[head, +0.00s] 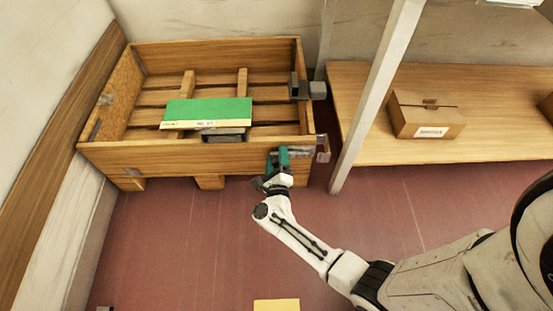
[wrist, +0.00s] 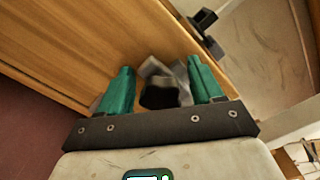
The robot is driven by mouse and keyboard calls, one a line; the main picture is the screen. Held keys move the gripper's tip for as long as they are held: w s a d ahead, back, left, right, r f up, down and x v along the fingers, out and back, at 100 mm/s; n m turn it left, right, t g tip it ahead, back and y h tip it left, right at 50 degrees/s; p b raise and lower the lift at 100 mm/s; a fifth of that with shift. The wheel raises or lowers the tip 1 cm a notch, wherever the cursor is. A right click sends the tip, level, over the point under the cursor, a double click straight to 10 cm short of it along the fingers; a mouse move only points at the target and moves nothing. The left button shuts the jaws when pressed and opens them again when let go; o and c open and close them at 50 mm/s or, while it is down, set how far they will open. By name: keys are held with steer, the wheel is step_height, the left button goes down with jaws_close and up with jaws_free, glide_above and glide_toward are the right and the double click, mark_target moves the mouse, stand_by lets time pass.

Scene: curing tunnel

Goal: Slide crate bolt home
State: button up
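The wooden crate (head: 150,157) stands against the back wall in the head view. A grey metal bolt (head: 300,152) lies across its front board near the right corner, beside a grey bracket (head: 323,149) at the corner. My gripper (head: 280,155) is at the bolt's left part, its teal fingers covering some of it. In the wrist view my gripper (wrist: 162,82) has its fingers apart, with the bolt's dark knob (wrist: 160,95) between them and gaps on both sides. Whether the bolt sits in the bracket cannot be told.
A green-topped item (head: 208,110) lies in the crate. A second grey latch (head: 306,88) is on the crate's right side. A pale post (head: 376,95) stands right of the crate, before a wooden shelf (head: 365,145) with a cardboard box (head: 426,115). The red floor in front is mostly clear.

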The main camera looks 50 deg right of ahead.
mark_target(293, 156)
jaws_close()
steer(key=shift+s+d+r, duration=0.1)
steer(key=shift+s+d, duration=0.8)
steer(key=shift+s, duration=0.2)
steer(key=shift+s+d, duration=0.85)
steer(key=shift+s, duration=0.2)
steer(key=shift+o, duration=0.2)
jaws_free()
steer(key=shift+s+a, duration=0.1)
steer(key=shift+a, duration=0.1)
steer(key=p+v, duration=0.2)
steer(key=v, duration=0.8)
steer(key=shift+s, duration=0.2)
steer(key=shift+w+a, duration=0.1)
steer(key=shift+a, duration=0.05)
